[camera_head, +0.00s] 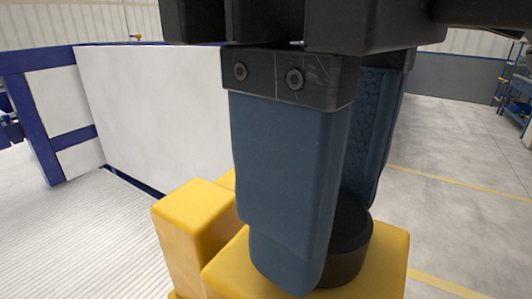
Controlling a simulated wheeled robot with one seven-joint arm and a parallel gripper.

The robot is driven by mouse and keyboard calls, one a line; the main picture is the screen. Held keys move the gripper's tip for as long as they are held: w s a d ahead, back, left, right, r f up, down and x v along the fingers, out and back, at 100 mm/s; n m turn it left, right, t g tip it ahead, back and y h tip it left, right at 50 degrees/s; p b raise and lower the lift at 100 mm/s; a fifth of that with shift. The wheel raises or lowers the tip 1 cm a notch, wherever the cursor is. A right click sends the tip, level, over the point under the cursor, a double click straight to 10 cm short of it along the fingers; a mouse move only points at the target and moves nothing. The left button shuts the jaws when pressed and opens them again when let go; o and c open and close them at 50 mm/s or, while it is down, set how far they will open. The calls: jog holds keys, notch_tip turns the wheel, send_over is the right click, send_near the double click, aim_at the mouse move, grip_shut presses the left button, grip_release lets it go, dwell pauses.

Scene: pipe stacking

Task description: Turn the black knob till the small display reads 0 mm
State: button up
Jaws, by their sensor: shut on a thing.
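The black knob (352,252) sits upright on top of a yellow housing (385,272) at the lower middle of the head view. My gripper (325,235) points down over it, with one blue-grey finger in front of the knob and the other behind it. The fingers are shut on the knob. The near finger hides the knob's left part, and the far fingertip is hidden behind the knob. No display can be seen in this view.
A taller yellow block (195,232) stands left of the knob, close to the near finger. A white panel (165,110) with a blue frame (40,120) stands behind at the left. Open grey floor (450,200) lies at the right, and a blue rack (518,100) stands far right.

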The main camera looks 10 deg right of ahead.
jog(key=shift+f+n+b, duration=0.1)
jog(key=shift+n+b, duration=0.2)
jog(key=shift+b, duration=0.25)
jog(key=shift+f+n+b, duration=0.1)
jog(key=shift+n+b, duration=0.8)
jog(key=shift+b, duration=0.15)
jog(key=shift+r+n+b, duration=0.2)
jog(key=shift+n+b, duration=1)
jog(key=shift+n, duration=0.5)
jog(key=o, duration=1)
jog(key=shift+o, duration=0.2)
notch_tip(320, 180, up, 8)
jog(key=shift+f, duration=0.1)
